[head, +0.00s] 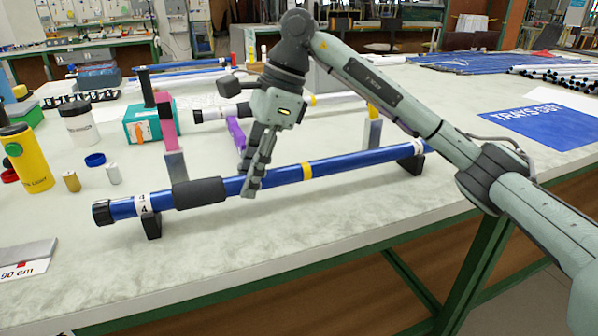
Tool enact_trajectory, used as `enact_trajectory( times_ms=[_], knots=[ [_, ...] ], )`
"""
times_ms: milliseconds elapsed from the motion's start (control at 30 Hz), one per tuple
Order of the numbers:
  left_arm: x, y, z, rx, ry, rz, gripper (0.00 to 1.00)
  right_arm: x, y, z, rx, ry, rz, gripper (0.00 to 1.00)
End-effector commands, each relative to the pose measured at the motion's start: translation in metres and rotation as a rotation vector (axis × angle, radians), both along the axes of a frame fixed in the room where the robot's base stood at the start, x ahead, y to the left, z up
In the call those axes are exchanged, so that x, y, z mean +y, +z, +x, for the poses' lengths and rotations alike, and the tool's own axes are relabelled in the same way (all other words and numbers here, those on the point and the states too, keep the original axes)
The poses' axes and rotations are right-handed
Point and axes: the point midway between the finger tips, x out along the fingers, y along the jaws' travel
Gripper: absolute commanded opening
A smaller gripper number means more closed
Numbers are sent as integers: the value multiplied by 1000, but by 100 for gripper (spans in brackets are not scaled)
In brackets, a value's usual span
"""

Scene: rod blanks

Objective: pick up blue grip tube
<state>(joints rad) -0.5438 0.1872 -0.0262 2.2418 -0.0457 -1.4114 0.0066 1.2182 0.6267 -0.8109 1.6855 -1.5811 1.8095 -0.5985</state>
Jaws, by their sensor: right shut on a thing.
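The blue grip tube (345,163) lies slanted along the front of the table. It has a dark foam grip, a yellow band, a white label near its left end and black end caps. It spans two small black supports, the left one (151,226) under the labelled end and the right one (411,164) near the far end. My right gripper (251,188) reaches down from above and is shut on the tube between the foam grip and the yellow band. I cannot tell any gap between tube and supports. My left gripper is not in view.
A yellow bottle (26,158), a white jar (78,124) and a teal box (142,124) stand at left. A blue tray sheet (540,124) lies at right. The front table strip is mostly clear.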

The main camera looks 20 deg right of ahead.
Motion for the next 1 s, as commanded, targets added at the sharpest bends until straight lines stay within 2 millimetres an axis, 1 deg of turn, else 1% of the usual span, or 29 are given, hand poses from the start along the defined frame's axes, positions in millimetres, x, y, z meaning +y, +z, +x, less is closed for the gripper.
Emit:
enact_trajectory(
  times_ms=[367, 467, 533, 667, 700, 1000],
  knots=[
    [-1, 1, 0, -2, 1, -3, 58, 0, 4, 0, -2, -1, 1, 0],
    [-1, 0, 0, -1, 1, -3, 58, 0, 11, 1, -3, -1, 1, 0],
    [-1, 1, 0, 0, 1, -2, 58, 0, 19, 1, -3, 0, 1, 0],
    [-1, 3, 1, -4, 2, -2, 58, 1, 44, 1, -5, 2, 1, 0],
    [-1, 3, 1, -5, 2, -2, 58, 11, 48, -3, -3, 7, 0, 0],
    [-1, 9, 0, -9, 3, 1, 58, 73, 87, -27, -4, 6, 0, 0]
  ],
)
